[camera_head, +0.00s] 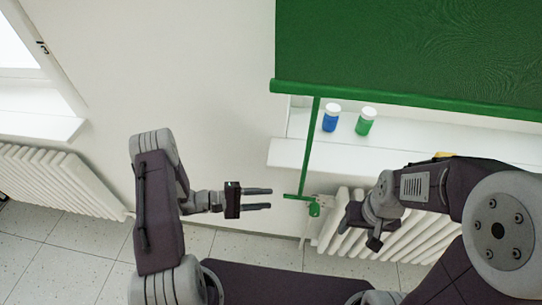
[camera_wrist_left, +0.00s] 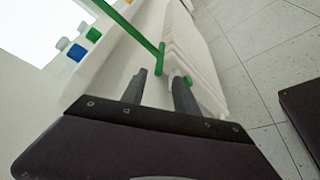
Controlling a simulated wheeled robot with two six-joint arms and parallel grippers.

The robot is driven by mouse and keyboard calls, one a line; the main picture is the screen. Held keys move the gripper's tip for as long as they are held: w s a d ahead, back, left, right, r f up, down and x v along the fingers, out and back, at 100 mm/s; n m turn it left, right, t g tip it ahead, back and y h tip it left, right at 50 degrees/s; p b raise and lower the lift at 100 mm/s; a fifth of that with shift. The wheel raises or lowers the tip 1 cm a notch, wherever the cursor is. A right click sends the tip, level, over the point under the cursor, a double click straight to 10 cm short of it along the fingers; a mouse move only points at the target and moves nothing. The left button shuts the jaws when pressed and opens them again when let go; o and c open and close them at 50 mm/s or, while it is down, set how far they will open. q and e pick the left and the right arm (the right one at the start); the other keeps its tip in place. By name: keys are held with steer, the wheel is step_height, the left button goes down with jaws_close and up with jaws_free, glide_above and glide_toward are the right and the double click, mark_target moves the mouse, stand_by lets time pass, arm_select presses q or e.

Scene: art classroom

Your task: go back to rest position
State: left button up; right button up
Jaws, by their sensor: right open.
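My left gripper (camera_head: 270,199) is held out in front of the white wall in the head view. Its two fingers are parted with nothing between them; the left wrist view (camera_wrist_left: 161,85) also shows them apart and empty. My right gripper (camera_head: 360,232) is in front of the radiator below the windowsill, pointing down and to the left. Its fingers are spread and I see nothing held in them. The right arm covers part of the sill.
A green blind (camera_head: 410,50) hangs over the window, with a green rod (camera_head: 311,150) close to my left gripper. A blue jar (camera_head: 330,121) and a green jar (camera_head: 364,125) stand on the sill (camera_head: 420,140). A white radiator (camera_head: 60,180) stands at left.

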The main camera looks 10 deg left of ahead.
arm_select(q)
steer(key=shift+d, duration=0.1)
steer(key=s+d+r+m+g+y, duration=0.1)
steer(key=s+d+r+m+g, duration=0.1)
steer(key=d+r+m+g, duration=0.3)
steer(key=s+d+r+m+g, duration=0.15)
steer(key=r+m, duration=0.25)
steer(key=r, duration=0.4)
steer(key=s+a+m+y, duration=0.3)
steer(key=s+a+y, duration=0.2)
steer(key=s+y, duration=0.45)
steer(key=w+a+f+n+t+y, duration=0.1)
steer(key=a+y, duration=0.3)
steer(key=a, duration=0.6)
steer(key=shift+w+f+n+t, duration=0.35)
steer(key=shift+f+n+t, duration=0.25)
steer(key=shift+f+t, duration=0.25)
